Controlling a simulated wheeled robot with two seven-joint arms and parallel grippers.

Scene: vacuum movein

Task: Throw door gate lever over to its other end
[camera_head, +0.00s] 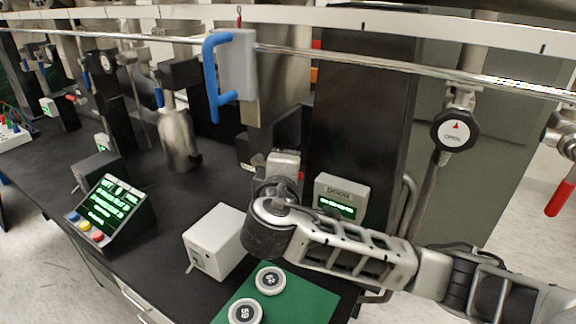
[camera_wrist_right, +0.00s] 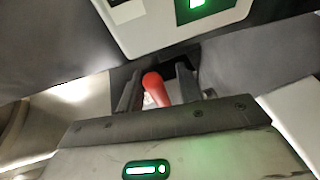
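A red lever knob (camera_wrist_right: 156,88) stands between the fingers of my right gripper (camera_wrist_right: 158,90) in the right wrist view. The two dark fingers are apart, one on each side of the knob, with a gap showing on the right; contact on the left is unclear. In the head view my right arm comes in from the right, and its gripper (camera_head: 284,162) is beside a grey box with a green display (camera_head: 342,196). Only a speck of red shows there; the lever's base and pivot are hidden. My left gripper is not in view.
A white box (camera_head: 216,241) and a green mat (camera_head: 302,300) with two round white weights are near my right wrist. A tilted display console (camera_head: 108,208) is at left.

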